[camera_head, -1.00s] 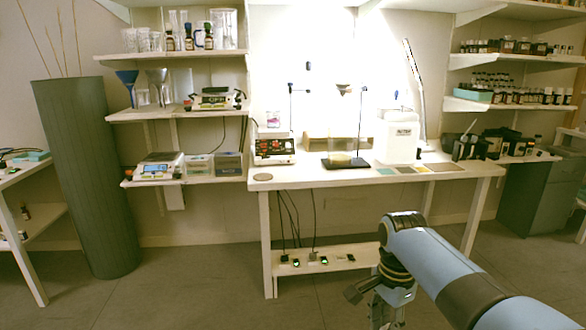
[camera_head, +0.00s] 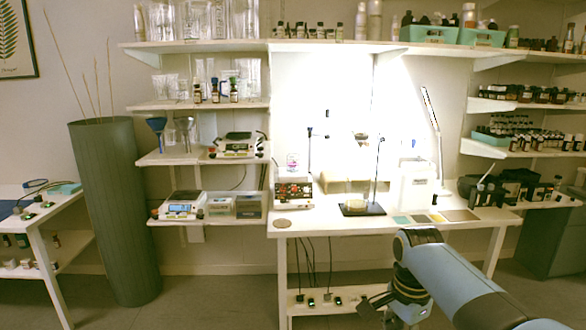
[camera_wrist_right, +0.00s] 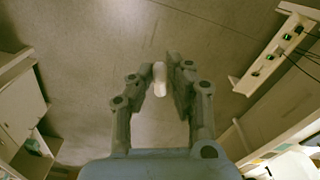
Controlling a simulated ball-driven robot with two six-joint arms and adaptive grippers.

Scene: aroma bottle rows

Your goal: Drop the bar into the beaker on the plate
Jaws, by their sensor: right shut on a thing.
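My right gripper (camera_wrist_right: 168,72) is shut on a small white bar (camera_wrist_right: 159,80), which sits between the fingertips in the right wrist view, above the floor. In the head view my right arm comes in from the lower right and its wrist hangs low in front of the bench; the bar cannot be made out there. A small clear beaker with a pinkish tint (camera_head: 293,161) stands on the plate (camera_head: 293,178), a device with a red and dark front, at the left part of the bench. The gripper is well apart from both. My left gripper is not in view.
The white bench (camera_head: 330,223) carries a stand on a dark base (camera_head: 362,209), a white box (camera_head: 417,187) and coloured flat squares (camera_head: 440,217). A round disc (camera_head: 282,223) lies at its front left. A low shelf (camera_head: 330,304) is below. Shelves hold glassware and bottles.

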